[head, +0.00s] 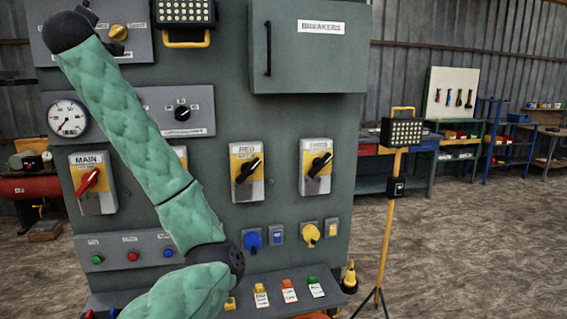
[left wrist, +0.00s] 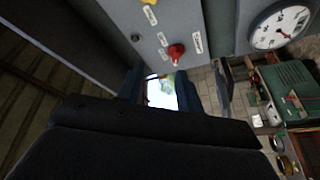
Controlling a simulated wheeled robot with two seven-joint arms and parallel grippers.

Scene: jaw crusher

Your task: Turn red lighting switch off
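A red knob switch (left wrist: 175,51) shows in the left wrist view on a grey plate with small white labels. A yellow knob (left wrist: 149,2) sits near it at the picture's top edge. The plate (head: 140,45) also shows at the upper left of the head view with the yellow knob; the red knob is hidden there behind my left arm. My left gripper (left wrist: 158,88) is open and empty, its two fingers apart, a little short of the red knob and not touching it. My right gripper is not in view.
A round gauge (head: 67,118) is below the plate. A red-handled MAIN switch (head: 92,183) and black-handled switches, one labelled RED (head: 246,172), are lower on the cabinet. A breaker box (head: 310,60) is at upper right. A lamp stand (head: 390,230) stands on the right.

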